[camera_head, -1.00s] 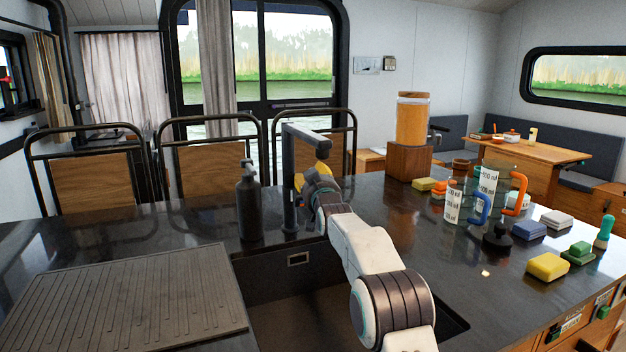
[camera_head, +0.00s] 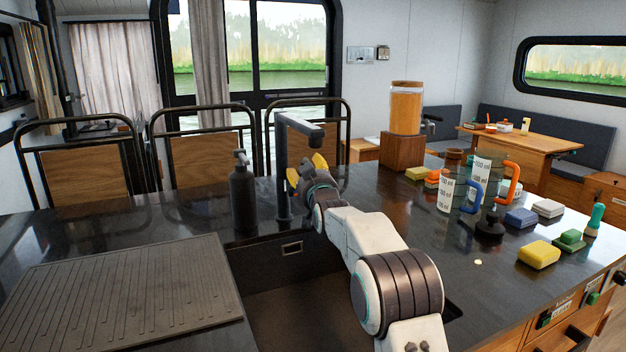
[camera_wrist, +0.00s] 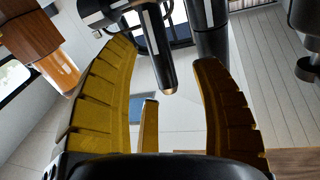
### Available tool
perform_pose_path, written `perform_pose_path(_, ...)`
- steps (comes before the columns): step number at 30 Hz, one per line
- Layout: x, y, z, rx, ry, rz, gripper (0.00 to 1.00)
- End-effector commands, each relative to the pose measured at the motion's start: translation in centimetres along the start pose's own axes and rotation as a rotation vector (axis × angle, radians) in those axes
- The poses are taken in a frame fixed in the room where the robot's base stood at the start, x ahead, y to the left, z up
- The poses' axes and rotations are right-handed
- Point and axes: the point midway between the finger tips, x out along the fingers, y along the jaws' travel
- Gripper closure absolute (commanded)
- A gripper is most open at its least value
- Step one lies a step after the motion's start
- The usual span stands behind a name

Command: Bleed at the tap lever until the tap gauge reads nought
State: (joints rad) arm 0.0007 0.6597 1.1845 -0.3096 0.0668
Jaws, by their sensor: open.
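A black tap (camera_head: 283,175) rises behind the sink in the head view, with its spout bent over to the right. My gripper (camera_head: 306,168) is open, its yellow fingers close to the tap post and below the spout. In the wrist view the open fingers (camera_wrist: 164,52) have a dark rod (camera_wrist: 156,50) between their tips; it looks like part of the tap. A thicker dark post (camera_wrist: 210,35) stands behind the right fingertip. I cannot tell whether the fingers touch either one. I cannot make out the tap lever or read a tap gauge.
A black pump bottle (camera_head: 243,195) stands just left of the tap. A grooved drainboard (camera_head: 120,290) lies left of the sink. A drink dispenser (camera_head: 405,120), jugs (camera_head: 445,193) and sponges (camera_head: 538,255) crowd the right counter. Chairs (camera_head: 205,158) line the far side.

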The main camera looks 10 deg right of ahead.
Motion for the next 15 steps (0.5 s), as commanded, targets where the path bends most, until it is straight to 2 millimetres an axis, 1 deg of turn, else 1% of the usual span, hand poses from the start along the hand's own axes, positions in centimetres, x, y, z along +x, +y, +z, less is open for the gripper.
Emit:
perform_pose_path(6,-2.0,0.1,-0.2,0.001,0.002,0.002,0.41)
perform_pose_path(15,-4.2,0.2,-0.3,0.001,0.005,0.003,0.41)
